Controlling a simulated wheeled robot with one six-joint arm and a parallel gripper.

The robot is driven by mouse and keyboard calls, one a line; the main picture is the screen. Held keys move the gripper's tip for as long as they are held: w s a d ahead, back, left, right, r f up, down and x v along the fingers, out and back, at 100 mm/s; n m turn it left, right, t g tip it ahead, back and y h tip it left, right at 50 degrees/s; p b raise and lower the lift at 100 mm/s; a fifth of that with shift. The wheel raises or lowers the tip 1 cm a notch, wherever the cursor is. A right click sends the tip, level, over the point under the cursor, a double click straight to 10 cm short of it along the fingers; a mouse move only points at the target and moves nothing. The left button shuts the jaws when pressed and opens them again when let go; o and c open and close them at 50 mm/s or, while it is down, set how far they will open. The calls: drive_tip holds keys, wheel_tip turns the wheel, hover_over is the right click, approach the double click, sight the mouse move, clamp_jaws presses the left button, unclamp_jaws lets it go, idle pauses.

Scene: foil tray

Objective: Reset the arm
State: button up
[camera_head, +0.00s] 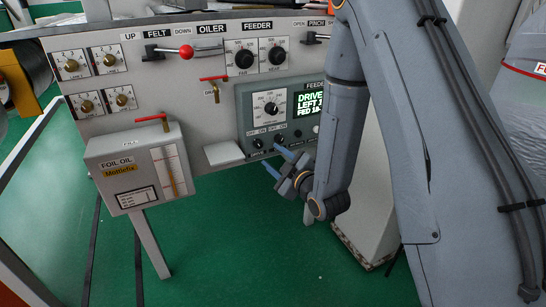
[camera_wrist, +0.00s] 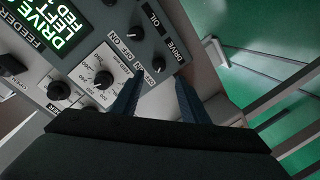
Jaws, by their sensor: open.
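My gripper (camera_head: 269,156) is open and empty, low in front of the feeder control box (camera_head: 247,105). Its two blue fingers point at the lower part of the box, close to two small black switch knobs (camera_head: 257,143). In the wrist view the fingers (camera_wrist: 160,82) stand apart, with the knob beside the DRIVE label (camera_wrist: 158,65) just beyond them. I cannot tell whether a finger touches the box. My arm (camera_head: 347,110) reaches down from the top right, bent at the wrist, and hides the box's right side.
The foil oil box (camera_head: 112,190), with a red lever on top, stands left of my gripper. A panel (camera_head: 140,75) with dials, a red-knobbed lever (camera_head: 186,51) and a red valve handle (camera_head: 214,78) is above. Green floor (camera_head: 260,260) lies open below.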

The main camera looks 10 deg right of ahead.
drive_tip(key=s+d+r+m+g+h, duration=0.15)
drive_tip(key=s+r+m+g, duration=0.3)
drive_tip(key=s, duration=0.65)
drive_tip(key=s+r+m+g+h, duration=0.25)
drive_tip(key=s+g, duration=0.35)
drive_tip(key=s, duration=0.6)
drive_tip(key=s+d+r+m+g+h, duration=0.15)
drive_tip(key=s+r+m+g, duration=0.3)
drive_tip(key=s, duration=0.65)
drive_tip(key=d+r+m+p, duration=0.2)
drive_tip(key=d+r+p, duration=0.5)
drive_tip(key=p, duration=1)
drive_tip(key=shift+d+r+h, duration=0.35)
drive_tip(key=shift+r+h, duration=0.1)
